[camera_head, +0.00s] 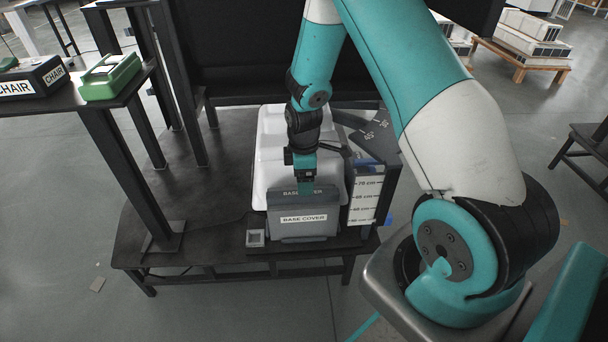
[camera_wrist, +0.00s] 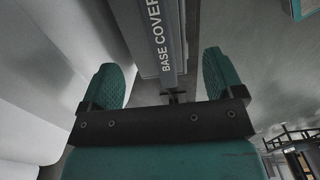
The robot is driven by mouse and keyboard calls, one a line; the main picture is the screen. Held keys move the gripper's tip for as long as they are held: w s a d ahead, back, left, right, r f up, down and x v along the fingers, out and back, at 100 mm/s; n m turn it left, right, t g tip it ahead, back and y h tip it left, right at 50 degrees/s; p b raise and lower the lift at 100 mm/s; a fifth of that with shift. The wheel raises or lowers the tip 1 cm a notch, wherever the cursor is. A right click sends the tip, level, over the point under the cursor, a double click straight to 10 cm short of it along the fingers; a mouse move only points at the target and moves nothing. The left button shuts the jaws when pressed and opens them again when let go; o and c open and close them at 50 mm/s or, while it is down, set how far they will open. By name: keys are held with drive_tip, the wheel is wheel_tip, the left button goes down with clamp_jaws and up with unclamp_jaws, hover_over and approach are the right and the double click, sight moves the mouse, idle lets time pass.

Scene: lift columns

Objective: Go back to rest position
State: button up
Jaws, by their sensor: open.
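My gripper (camera_head: 305,186) points down at the top of a grey box labelled BASE COVER (camera_head: 302,219) in the head view. In the wrist view my gripper (camera_wrist: 164,80) shows two teal fingers spread well apart. The edge of the base cover (camera_wrist: 155,40), with its lettering, lies in the gap between them. I see no finger pressed against it. Whether the fingertips straddle the box or stop just above it is hard to tell. The box stands upright at the front of a dark low table (camera_head: 200,190).
A white rounded block (camera_head: 271,150) stands behind the box. A dark stand with a centimetre scale (camera_head: 363,196) is close on its right. A small grey square piece (camera_head: 255,238) lies at front left. A raised shelf at left holds a CHAIR box (camera_head: 30,80) and a green box (camera_head: 110,77).

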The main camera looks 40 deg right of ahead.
drive_tip(key=shift+r+p, duration=0.5)
drive_tip(key=shift+r, duration=0.2)
